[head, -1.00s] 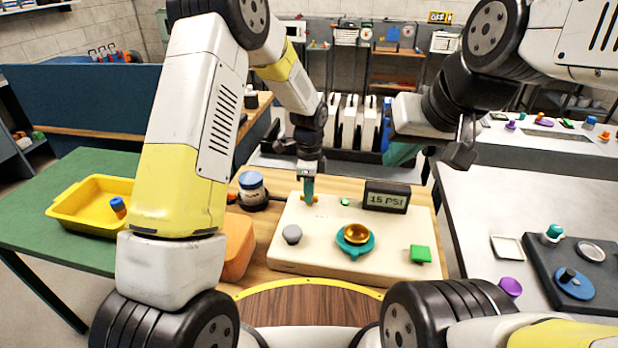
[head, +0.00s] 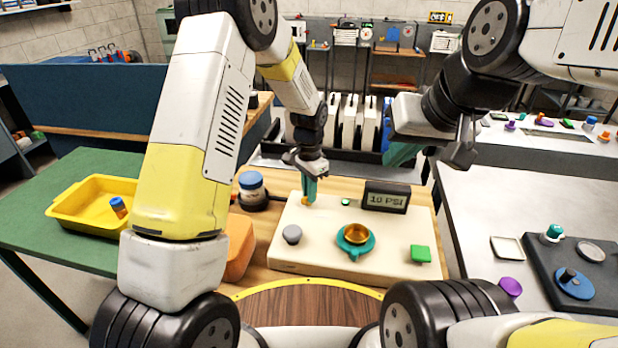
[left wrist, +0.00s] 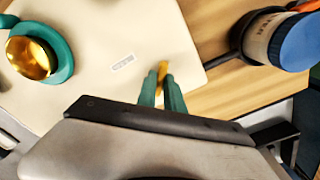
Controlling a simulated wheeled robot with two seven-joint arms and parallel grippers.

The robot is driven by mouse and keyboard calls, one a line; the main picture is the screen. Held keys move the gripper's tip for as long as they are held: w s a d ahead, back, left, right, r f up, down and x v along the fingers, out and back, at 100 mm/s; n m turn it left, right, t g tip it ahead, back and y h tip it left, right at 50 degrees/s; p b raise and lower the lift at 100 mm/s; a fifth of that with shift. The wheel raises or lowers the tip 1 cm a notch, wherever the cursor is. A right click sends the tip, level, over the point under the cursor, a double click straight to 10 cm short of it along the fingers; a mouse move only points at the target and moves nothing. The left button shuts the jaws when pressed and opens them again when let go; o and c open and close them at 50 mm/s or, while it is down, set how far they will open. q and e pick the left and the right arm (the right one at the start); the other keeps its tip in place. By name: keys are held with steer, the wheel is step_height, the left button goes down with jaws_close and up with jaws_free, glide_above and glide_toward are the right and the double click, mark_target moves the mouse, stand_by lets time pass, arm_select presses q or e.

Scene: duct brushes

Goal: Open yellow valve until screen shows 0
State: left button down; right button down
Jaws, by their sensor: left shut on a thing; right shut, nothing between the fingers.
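The yellow valve (left wrist: 162,69) is a small handle at the back left of the cream board (head: 300,265). My left gripper (head: 308,197) points down at it, and its teal fingers are shut on the valve; they hide most of it. In the left wrist view the fingers (left wrist: 163,88) close around the valve handle. The screen (head: 387,198) at the back right of the board reads 10 PSI. My right gripper (head: 463,150) is raised at the upper right, away from the board, shut and empty.
On the board are a gold cup on a teal saucer (head: 368,244), a grey knob (head: 292,234) and a green block (head: 420,254). A blue-lidded jar (head: 252,184) stands just left of the board. A yellow tray (head: 75,219) lies on the green table.

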arm_select(q)
steer(key=n, duration=0.3)
steer(key=shift+n, duration=2.1)
steer(key=c, duration=1.5)
jaws_free()
steer(key=shift+o, duration=0.2)
steer(key=shift+r, duration=0.1)
step_height(320, 180, up, 7)
steer(key=shift+f, duration=0.1)
steer(key=shift+r, duration=0.45)
